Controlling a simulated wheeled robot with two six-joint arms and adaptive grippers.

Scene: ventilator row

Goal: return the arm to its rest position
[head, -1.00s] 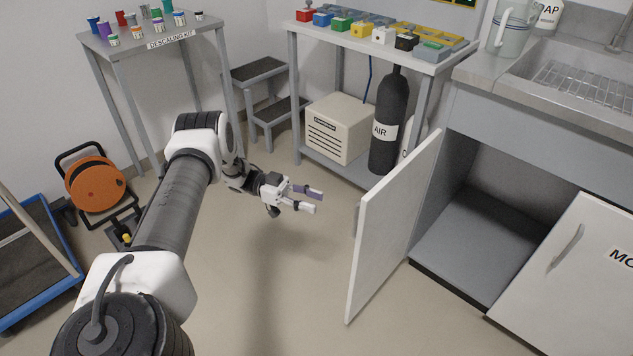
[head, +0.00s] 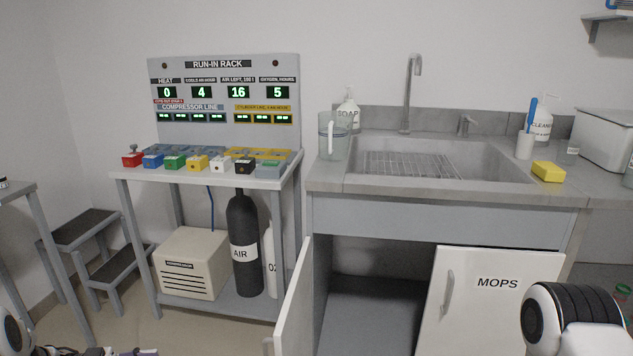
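My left arm (head: 14,332) shows only as a small white and black piece in the bottom left corner of the head view. The top edge of what looks like my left gripper (head: 130,352) just shows at the bottom border; its fingers are cut off, so its opening cannot be judged. A white and black link of my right arm (head: 575,318) shows at the bottom right, in front of the cabinet. My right gripper is out of view.
The open cabinet door (head: 293,305) juts out left of the empty-looking compartment. The mops door (head: 490,300) is at the right. The rack table (head: 215,181) carries several coloured blocks; a compressor (head: 190,263) and air cylinder (head: 243,245) stand beneath. A step stool (head: 95,232) stands left.

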